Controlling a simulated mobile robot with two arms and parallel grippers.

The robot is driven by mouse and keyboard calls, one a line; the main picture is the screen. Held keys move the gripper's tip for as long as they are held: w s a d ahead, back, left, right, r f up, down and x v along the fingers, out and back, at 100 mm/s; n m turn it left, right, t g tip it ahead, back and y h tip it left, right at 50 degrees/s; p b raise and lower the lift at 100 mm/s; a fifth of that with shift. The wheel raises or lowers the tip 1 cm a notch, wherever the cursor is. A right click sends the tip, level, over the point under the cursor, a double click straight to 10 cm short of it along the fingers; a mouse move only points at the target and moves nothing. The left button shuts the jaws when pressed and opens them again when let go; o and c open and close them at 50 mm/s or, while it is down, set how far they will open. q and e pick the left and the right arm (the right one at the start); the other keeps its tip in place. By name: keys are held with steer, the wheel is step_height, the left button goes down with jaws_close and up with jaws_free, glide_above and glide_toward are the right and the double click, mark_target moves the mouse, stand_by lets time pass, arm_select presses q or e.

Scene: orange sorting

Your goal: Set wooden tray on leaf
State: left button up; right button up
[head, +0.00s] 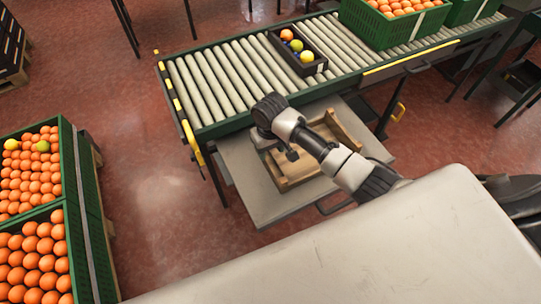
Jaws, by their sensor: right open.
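The wooden tray (343,131) is a light brown, low-sided box. It appears to lie on the leaf (243,181), a flat grey panel at the near side of the roller conveyor; any small gap under it cannot be judged. My right arm crosses over the tray and hides part of its inside and far side. My right gripper (278,153) is open at the left side of the tray, pointing down; whether its fingers touch the tray's wall is unclear. My left gripper is out of view.
A dark box (281,48) with several fruits sits on the roller conveyor (215,82). Green crates of oranges (380,28) stand at its far right, and more crates (68,180) stand at the left. A pale surface (390,255) fills the near right. Red floor lies open at left.

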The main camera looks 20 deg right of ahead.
step_height(320, 180, up, 4)
steer(key=shift+d, duration=0.15)
stand_by(1.5)
